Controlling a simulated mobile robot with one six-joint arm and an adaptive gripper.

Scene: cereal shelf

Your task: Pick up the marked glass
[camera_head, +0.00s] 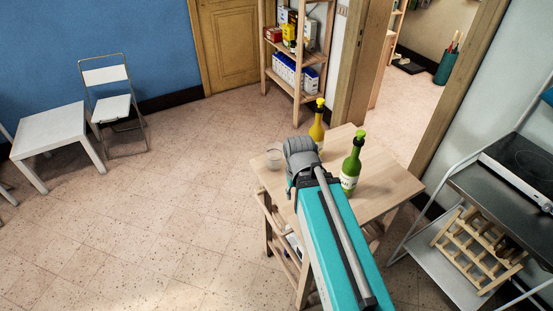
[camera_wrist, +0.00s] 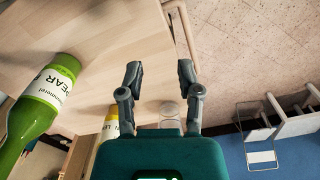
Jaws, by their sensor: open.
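A clear glass (camera_head: 274,158) stands near the left edge of the wooden table top, just left of my wrist in the head view. In the wrist view, a clear round shape that looks like this glass (camera_wrist: 170,109) shows beyond the gripper base, near the right finger and partly hidden. No mark on it can be made out. My gripper (camera_wrist: 160,70) is open, with nothing between its fingertips but table top behind them. In the head view my wrist hides the fingers.
A green bottle (camera_head: 351,165) and a yellow bottle (camera_head: 317,127) stand on the table (camera_head: 386,184), right of my wrist. A shelf (camera_head: 298,85) with boxes is behind. A chair (camera_head: 113,104) and white table (camera_head: 49,131) stand far left. The left floor is open.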

